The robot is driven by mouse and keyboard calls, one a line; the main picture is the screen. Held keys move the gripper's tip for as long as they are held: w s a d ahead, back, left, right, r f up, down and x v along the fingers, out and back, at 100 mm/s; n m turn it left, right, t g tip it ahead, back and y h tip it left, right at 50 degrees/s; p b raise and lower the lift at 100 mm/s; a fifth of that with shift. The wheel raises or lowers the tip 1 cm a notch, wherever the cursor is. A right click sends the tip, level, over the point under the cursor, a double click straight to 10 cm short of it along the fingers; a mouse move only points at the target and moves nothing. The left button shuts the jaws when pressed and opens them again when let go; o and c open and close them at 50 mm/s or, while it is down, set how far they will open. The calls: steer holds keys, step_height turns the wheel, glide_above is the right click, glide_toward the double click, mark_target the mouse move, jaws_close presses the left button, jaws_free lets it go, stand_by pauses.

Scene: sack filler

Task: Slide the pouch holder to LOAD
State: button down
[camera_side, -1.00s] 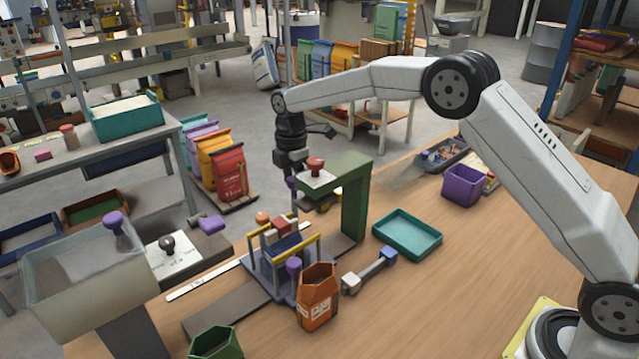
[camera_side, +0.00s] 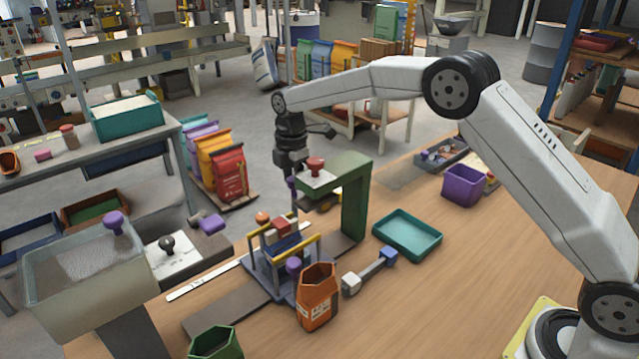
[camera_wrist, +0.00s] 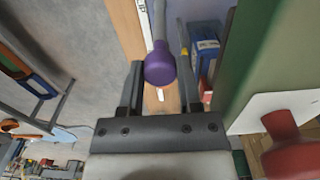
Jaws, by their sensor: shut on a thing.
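The pouch holder (camera_side: 276,282) is a grey-blue carriage with yellow-topped side rails on a dark track. It sits beside the green press frame (camera_side: 353,205), with a blue pouch-like block and red pieces between its rails. A purple knob (camera_wrist: 160,66) on a grey rod stands at its far side; where the rod joins below is partly hidden. My gripper (camera_wrist: 160,92) points down and is shut on this knob, its fingers on either side. A second purple knob (camera_side: 293,265) is at the holder's near side. A white marked strip (camera_side: 205,277) lies along the track; its lettering is unreadable.
The green frame with a red button (camera_side: 315,164) stands close right of my gripper. An orange container (camera_side: 317,300) and a green cup (camera_side: 215,344) are in front. A clear hopper (camera_side: 85,275) stands left. A teal tray (camera_side: 407,234) lies right. The track's left end is bare.

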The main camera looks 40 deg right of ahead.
steer(key=shift+a, duration=0.1)
steer(key=shift+a+r, duration=0.1)
steer(key=shift+a, duration=2)
steer(key=shift+c, duration=1.4)
jaws_free()
step_height(320, 180, up, 8)
